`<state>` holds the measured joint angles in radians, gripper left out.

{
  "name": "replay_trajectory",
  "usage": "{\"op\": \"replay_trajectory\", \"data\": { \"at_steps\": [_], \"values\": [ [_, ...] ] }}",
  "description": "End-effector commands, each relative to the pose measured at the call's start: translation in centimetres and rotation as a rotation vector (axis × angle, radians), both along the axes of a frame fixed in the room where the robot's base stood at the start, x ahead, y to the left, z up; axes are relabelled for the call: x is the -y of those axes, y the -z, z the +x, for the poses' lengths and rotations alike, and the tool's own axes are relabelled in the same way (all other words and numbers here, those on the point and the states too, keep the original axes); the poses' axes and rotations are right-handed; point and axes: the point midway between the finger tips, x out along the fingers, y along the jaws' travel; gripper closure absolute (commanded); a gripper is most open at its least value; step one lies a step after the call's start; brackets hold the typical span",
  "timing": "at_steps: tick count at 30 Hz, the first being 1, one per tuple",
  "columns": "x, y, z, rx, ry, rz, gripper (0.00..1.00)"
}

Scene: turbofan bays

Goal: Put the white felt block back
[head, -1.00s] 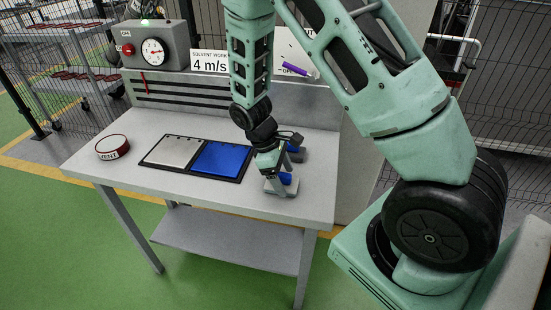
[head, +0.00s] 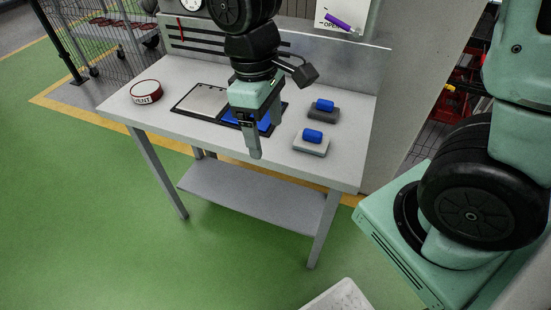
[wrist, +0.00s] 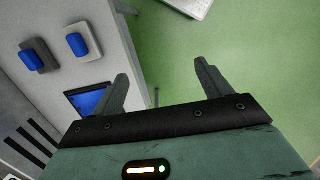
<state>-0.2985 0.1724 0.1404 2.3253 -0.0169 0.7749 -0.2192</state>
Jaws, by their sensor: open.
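The white felt block (head: 311,150), pale with a blue grip on top, sits at the front right of the workbench. It also shows in the wrist view (wrist: 93,43), at the upper left. My gripper (head: 255,152) is left of the block and above the bench's front part, apart from it. Its two fingers (wrist: 162,84) stand wide apart with nothing between them. A dark grey block (head: 322,116) with a blue grip sits just behind the white one. It also shows in the wrist view (wrist: 39,58).
A black-framed tray with a silver panel (head: 203,99) and a blue panel (head: 264,125) lies left of the blocks, partly hidden by my gripper. A red-rimmed round tin (head: 146,92) stands at the left. A pale object (head: 340,297) shows low in front, over green floor.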

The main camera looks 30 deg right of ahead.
Motion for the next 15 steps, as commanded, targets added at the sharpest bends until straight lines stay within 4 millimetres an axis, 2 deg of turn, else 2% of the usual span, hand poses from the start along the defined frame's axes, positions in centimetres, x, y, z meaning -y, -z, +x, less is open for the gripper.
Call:
{"op": "replay_trajectory", "data": {
  "at_steps": [1, 3, 6, 10, 15],
  "values": [
    [-1.7, -0.9, -2.6, 0.031, -0.01, 0.026, 0.23],
    [-3.4, -1.6, -5.5, 0.063, -0.008, 0.054, 0.23],
    [-4.6, -2.0, -8.7, 0.096, -0.006, 0.079, 0.23],
    [-5.1, -2.2, -10.8, 0.119, -0.001, 0.094, 0.23],
    [-5.2, -2.2, -11.2, 0.123, 0.003, 0.096, 0.23]
  ]
}}
